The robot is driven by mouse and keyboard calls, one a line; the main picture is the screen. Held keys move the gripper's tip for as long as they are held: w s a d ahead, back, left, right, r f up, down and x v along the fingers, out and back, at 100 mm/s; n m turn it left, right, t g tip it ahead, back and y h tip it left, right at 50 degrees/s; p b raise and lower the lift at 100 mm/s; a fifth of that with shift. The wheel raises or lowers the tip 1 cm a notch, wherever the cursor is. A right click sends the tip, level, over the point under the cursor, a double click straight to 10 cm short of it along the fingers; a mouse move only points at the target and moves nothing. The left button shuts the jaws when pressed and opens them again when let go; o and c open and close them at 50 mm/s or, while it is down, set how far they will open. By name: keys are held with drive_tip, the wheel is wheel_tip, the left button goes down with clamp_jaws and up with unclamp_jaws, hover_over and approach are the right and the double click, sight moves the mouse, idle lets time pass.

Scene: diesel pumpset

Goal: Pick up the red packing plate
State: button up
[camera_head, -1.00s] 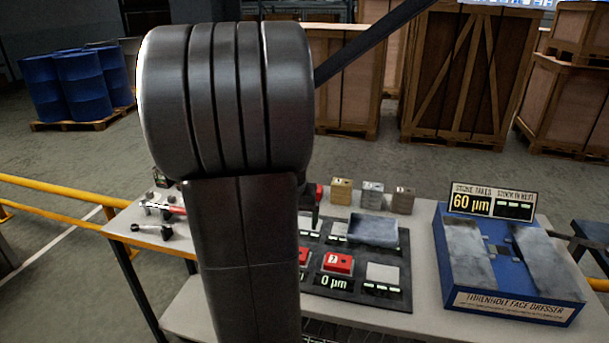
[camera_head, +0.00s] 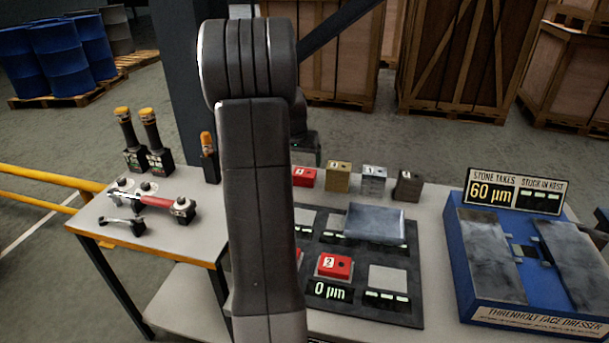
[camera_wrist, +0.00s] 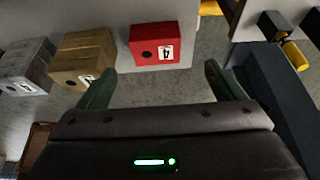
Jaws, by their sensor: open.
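A red block (camera_head: 304,177) with a white label stands at the left end of a row of blocks at the back of the bench, partly hidden by my arm in the head view. In the wrist view the red block (camera_wrist: 154,43) lies ahead of my gripper (camera_wrist: 160,77), roughly between the lines of its fingers. My gripper is open and empty; its fingertips appear short of the block. Another red block (camera_head: 334,266), marked 2, sits on the dark mat above a "0 µm" display. A further red piece is mostly hidden behind my arm.
Beside the red block stand a brass block (camera_head: 338,175), a silver block (camera_head: 373,180) and a dark grey block (camera_head: 408,186). A grey slab (camera_head: 374,222) lies on the mat. A blue face dresser (camera_head: 525,305) stands right; tools, including a red-handled one (camera_head: 150,203), lie left.

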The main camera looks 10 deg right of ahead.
sight(304, 172)
drive_tip(key=shift+d+p+x, duration=0.15)
drive_tip(key=shift+x, duration=1.5)
drive_tip(key=shift+d+p+x, duration=0.15)
drive_tip(key=shift+x, duration=1.5)
drive_tip(key=shift+c, duration=0.4)
drive_tip(key=shift+w+r, duration=0.1)
drive_tip(key=c, duration=1.3)
wheel_tip(304, 172, up, 10)
